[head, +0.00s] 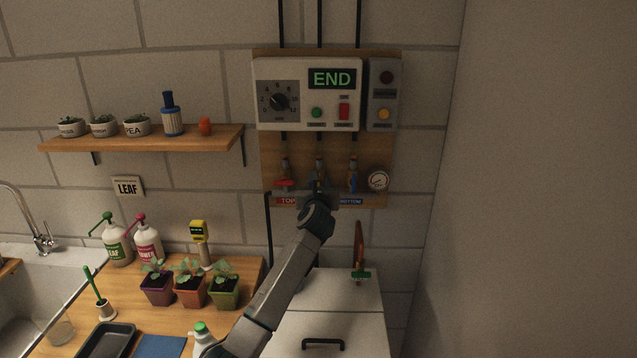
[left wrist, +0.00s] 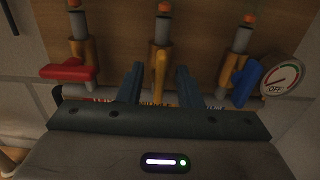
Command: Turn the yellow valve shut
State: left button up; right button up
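The yellow valve handle (left wrist: 160,76) shows in the left wrist view on the middle pipe, pointing down in line with the pipe. My left gripper (left wrist: 159,82) is open, with one finger on each side of the yellow handle and a visible gap to both. In the head view my left gripper (head: 318,184) is up at the valve panel and hides most of the yellow valve. The right gripper is not in view.
A red valve (left wrist: 68,71) lies crosswise at left, and a blue valve (left wrist: 243,82) hangs down at right beside a gauge (left wrist: 281,77). A control box (head: 292,117) reading END is above. A counter with seedlings (head: 190,291) is at lower left.

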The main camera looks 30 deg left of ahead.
pick_arm(q)
jog(key=shift+c, duration=0.2)
grip_shut()
jog(key=shift+w+d+f+m+p, duration=0.1)
jog(key=shift+m+p, duration=0.9)
jog(key=shift+m, duration=2)
jog(key=shift+d+f+m+p, duration=0.15)
jog(key=shift+m+p, duration=0.9)
jog(key=shift+m, duration=1.95)
jog(key=shift+w+f+m+p, duration=0.1)
jog(key=shift+m+p, duration=0.9)
jog(key=shift+m, duration=2)
